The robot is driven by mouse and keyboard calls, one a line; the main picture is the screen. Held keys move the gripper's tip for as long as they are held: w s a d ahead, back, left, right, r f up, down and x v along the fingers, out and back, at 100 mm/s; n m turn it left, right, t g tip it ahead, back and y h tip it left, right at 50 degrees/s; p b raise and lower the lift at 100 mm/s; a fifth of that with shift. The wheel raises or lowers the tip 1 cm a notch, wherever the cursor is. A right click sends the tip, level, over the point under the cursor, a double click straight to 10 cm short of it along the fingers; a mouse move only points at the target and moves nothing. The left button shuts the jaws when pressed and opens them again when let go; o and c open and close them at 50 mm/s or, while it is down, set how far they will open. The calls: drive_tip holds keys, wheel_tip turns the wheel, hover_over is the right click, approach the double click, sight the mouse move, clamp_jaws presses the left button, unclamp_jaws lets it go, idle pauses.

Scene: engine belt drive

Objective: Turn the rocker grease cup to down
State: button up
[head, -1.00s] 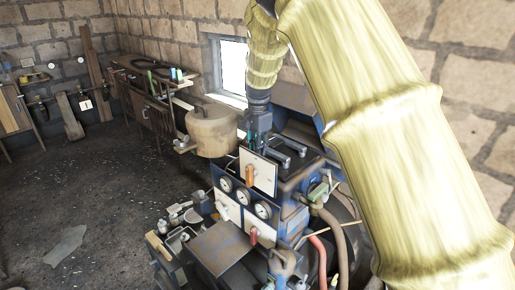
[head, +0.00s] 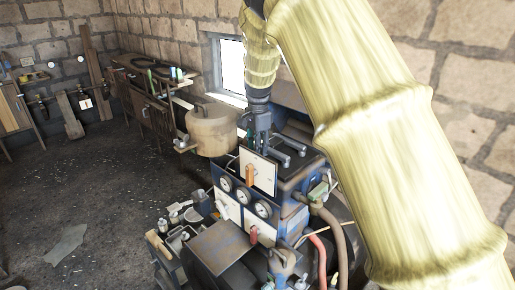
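The blue engine block stands in the middle right of the head view. A white plate (head: 263,177) on its top front edge carries an orange handle (head: 249,174) pointing roughly up and down. A red handle (head: 253,235) sits on a lower white panel (head: 263,230). Two grey levers (head: 291,144) lie on top of the engine. No label shows which of these is the rocker grease cup. My gripper (head: 262,148) points down just behind the white plate, beside the grey levers. Its fingertips are small and partly hidden, so contact and opening cannot be told.
Three round gauges (head: 244,195) sit below the white plate. A tan tank (head: 211,131) stands left of my gripper. Hoses (head: 328,235) run down the engine's right side. A cluttered tray (head: 180,232) is at front left. The floor (head: 85,185) at left is mostly open.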

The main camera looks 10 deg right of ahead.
drive_tip(key=shift+o, duration=0.4)
wheel_tip(320, 180, up, 12)
drive_tip(key=shift+s, duration=0.2)
idle(0.8)
